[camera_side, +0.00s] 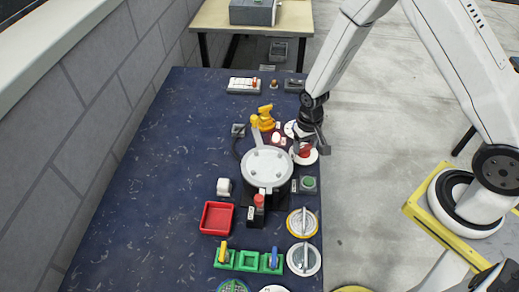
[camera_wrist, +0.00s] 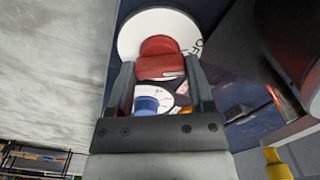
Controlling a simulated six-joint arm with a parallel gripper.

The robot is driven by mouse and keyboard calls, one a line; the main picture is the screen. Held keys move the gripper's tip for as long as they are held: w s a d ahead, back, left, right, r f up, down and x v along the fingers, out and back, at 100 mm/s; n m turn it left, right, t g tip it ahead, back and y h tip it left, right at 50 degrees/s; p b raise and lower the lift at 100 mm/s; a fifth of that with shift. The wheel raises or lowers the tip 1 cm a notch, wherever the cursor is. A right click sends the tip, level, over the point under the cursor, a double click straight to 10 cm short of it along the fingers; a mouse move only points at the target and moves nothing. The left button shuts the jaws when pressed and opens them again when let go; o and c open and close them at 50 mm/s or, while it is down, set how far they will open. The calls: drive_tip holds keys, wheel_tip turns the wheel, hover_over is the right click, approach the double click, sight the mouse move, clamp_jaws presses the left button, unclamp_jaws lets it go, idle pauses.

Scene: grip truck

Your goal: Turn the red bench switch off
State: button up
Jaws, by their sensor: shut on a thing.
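The red bench switch is a red knob (camera_wrist: 162,64) on a round white dial (camera_wrist: 130,38). Part of its lettering shows at the dial's right side in the wrist view. In the side view the red knob (camera_side: 305,151) sits on its white dial (camera_side: 311,158) at the bench's right edge. My gripper (camera_wrist: 159,68) has one finger on each side of the knob and is shut on it. In the side view my gripper (camera_side: 307,143) comes down from above and hides part of the knob. The knob's exact pointing direction is hard to tell.
A white dial with a blue knob (camera_wrist: 150,101) lies close by, between my fingers in the wrist view. A green button (camera_side: 309,183) is in front. The bench's left side (camera_side: 150,180) is clear.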

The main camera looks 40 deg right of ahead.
sight(305, 146)
idle(0.3)
drive_tip(key=o, duration=1.2)
drive_tip(key=shift+o, duration=0.2)
drive_tip(key=shift+r, duration=0.2)
drive_tip(key=shift+r, duration=3.75)
drive_tip(key=shift+r, duration=0.1)
drive_tip(key=s+r+n+t, duration=0.2)
drive_tip(key=s+r, duration=0.8)
drive_tip(key=shift+d+n+t, duration=0.2)
drive_tip(key=shift+n+t, duration=0.1)
drive_tip(key=shift+n, duration=0.1)
